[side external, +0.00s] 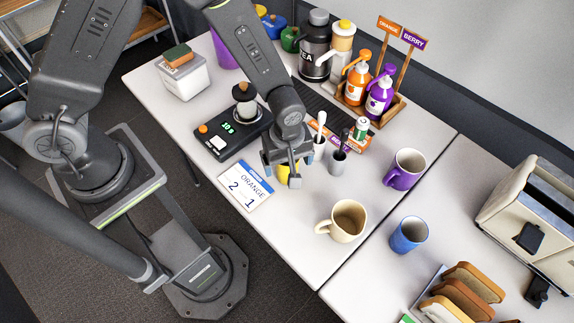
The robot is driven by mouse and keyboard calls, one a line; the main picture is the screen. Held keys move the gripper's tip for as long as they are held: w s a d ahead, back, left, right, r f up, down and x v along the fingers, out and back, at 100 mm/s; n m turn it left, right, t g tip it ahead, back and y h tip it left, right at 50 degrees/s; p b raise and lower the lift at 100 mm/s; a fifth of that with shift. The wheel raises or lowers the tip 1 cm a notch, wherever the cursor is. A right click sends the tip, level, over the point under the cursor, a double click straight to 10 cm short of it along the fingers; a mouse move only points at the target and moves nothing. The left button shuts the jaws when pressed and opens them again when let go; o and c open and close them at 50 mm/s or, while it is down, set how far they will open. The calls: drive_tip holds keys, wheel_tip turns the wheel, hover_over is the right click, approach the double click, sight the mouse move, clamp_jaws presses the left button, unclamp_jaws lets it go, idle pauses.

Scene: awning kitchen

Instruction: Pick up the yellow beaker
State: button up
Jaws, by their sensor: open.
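The yellow beaker (287,174) stands on the white table, mostly hidden behind my gripper (287,179). Only a small part of its yellow side shows between and beside the fingers. My gripper points down at the beaker, with its fingers open around or just in front of it. I cannot tell whether the fingers touch it.
An orange-labelled card (244,186) lies left of the gripper, near a black scale (232,131). A cream mug (347,220), purple mug (405,169) and blue cup (409,235) stand further right.

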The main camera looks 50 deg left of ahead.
drive_tip(key=shift+f, duration=0.7)
drive_tip(key=shift+c, duration=0.4)
drive_tip(key=c, duration=0.9)
